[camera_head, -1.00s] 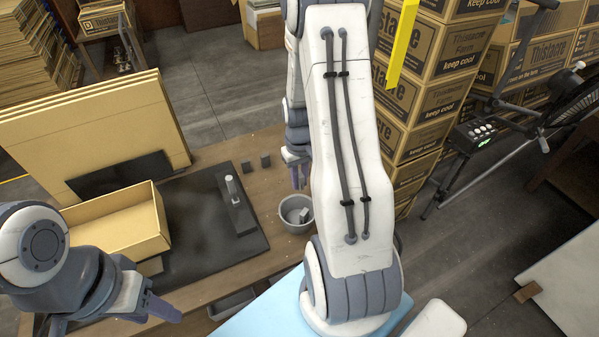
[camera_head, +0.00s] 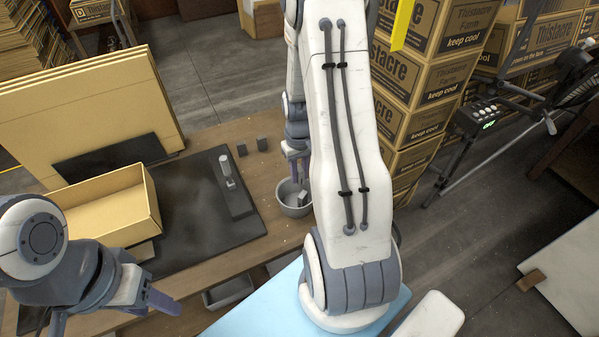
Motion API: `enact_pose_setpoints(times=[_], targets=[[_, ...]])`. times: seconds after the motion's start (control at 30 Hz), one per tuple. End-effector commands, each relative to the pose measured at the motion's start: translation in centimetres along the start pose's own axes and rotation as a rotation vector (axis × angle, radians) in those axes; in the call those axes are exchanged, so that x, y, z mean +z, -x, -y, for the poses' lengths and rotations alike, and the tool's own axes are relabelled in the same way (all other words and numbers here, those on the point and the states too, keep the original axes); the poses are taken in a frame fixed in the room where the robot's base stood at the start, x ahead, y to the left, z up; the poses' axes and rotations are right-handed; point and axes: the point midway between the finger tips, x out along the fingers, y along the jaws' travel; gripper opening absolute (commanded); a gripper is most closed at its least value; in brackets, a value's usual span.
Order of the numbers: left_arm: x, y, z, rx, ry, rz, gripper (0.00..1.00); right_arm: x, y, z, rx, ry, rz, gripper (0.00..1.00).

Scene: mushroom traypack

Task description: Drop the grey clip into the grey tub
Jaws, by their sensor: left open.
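The grey tub (camera_head: 282,204) stands on the right part of the wooden bench. A small light-grey piece, which looks like the grey clip (camera_head: 303,198), lies inside it, partly hidden. My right gripper (camera_head: 297,178) points down, with its fingertips at the tub's far rim, just above or inside the opening. My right arm hides part of it, and I cannot tell its opening. My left gripper (camera_head: 108,312) is open and empty at the lower left, apart from the tub, with its fingers wide apart.
An open cardboard box (camera_head: 110,215) sits on a black mat (camera_head: 190,225), with a dark device (camera_head: 232,188) beside it. Two small dark blocks (camera_head: 252,147) stand behind the tub. Stacked cartons (camera_head: 415,80) rise at right. A blue surface (camera_head: 260,310) lies in front.

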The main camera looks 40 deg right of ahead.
Motion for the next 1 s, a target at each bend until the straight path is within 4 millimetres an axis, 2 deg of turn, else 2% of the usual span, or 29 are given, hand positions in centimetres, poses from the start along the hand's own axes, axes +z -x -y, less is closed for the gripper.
enact_pose_setpoints(times=[0.03, 0.07, 0.37, 0.47, 0.57, 0.8, 1.0], targets=[[0.0, 0.0, 0.0, 0.0, 0.0, 0.0, 0.5, 0.0, 0.0, 0.0, 0.0, 0.0, 0.0, 0.47], [0.0, 0.0, 0.0, 0.0, 0.0, 0.0, 0.5, 0.0, 0.0, 0.0, 0.0, 0.0, 0.0, 0.55], [0.0, 0.0, 0.0, 0.0, 0.0, 0.0, 0.5, 0.0, 0.1, 0.0, 0.0, 0.0, 0.0, 0.55], [0.0, 0.0, 0.0, 0.0, 0.0, 0.0, 0.5, -0.1, 0.7, 0.0, 0.0, 0.0, -0.001, 0.55], [0.0, -0.1, 0.0, 0.0, 0.0, 0.0, 0.5, -0.1, 2.1, 0.0, 0.001, 0.0, -0.004, 0.55], [0.0, -0.2, 0.0, 0.0, 0.0, 0.0, 0.5, -0.2, 7.0, -0.1, 0.002, 0.0, -0.007, 0.55], [0.0, -0.2, 0.0, 0.0, 0.0, 0.0, 0.5, -0.1, 9.7, 0.0, 0.001, 0.0, -0.003, 0.55]])
